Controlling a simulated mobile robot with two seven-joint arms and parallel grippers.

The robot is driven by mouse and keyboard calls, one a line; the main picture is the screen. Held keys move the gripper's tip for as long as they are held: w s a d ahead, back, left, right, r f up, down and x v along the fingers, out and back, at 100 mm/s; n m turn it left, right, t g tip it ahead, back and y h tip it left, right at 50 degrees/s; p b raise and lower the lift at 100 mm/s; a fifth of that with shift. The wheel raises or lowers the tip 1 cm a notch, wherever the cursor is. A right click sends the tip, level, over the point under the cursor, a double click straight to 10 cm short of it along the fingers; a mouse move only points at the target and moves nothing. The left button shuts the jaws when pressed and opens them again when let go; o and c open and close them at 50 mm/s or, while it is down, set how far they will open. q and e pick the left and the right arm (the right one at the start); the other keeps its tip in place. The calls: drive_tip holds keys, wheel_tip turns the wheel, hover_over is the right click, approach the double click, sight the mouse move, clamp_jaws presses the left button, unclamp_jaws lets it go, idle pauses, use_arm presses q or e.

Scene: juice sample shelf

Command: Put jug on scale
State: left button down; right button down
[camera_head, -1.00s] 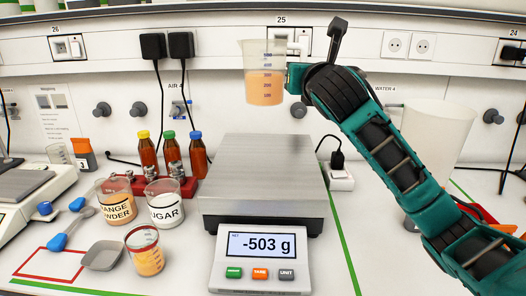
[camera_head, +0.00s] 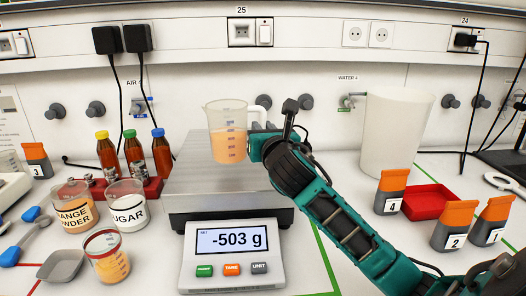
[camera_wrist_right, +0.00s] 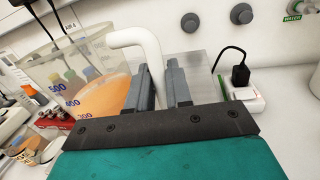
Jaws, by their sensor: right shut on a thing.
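The clear jug (camera_head: 228,145) holds orange liquid and is upright over the scale's steel plate (camera_head: 195,185), toward its right back part. The scale display (camera_head: 233,241) reads -503 g. My right gripper (camera_head: 257,138) is shut on the jug's handle at the jug's right side. In the right wrist view the jug (camera_wrist_right: 85,75) is at the left and its white handle (camera_wrist_right: 145,45) runs down between the gripper fingers (camera_wrist_right: 160,88). The head view does not clearly show a gap under the jug. My left gripper is not in view.
Sugar (camera_head: 127,212) and orange powder (camera_head: 75,215) beakers, a small orange-filled jar (camera_head: 106,262) and a rack of bottles (camera_head: 134,155) stand left of the scale. A large white container (camera_head: 395,135), a red tray (camera_head: 428,201) and several orange-capped pouches (camera_head: 455,226) are at right.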

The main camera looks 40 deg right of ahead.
drive_tip(key=shift+f+b, duration=0.5)
drive_tip(key=shift+f, duration=1.5)
drive_tip(key=shift+f, duration=0.1)
drive_tip(key=c, duration=1)
unclamp_jaws()
drive_tip(key=shift+f, duration=0.15)
drive_tip(key=shift+c, duration=0.2)
drive_tip(key=shift+s, duration=0.15)
drive_tip(key=v, duration=1.1)
drive_tip(key=shift+s+a, duration=0.2)
drive_tip(key=shift+s, duration=0.15)
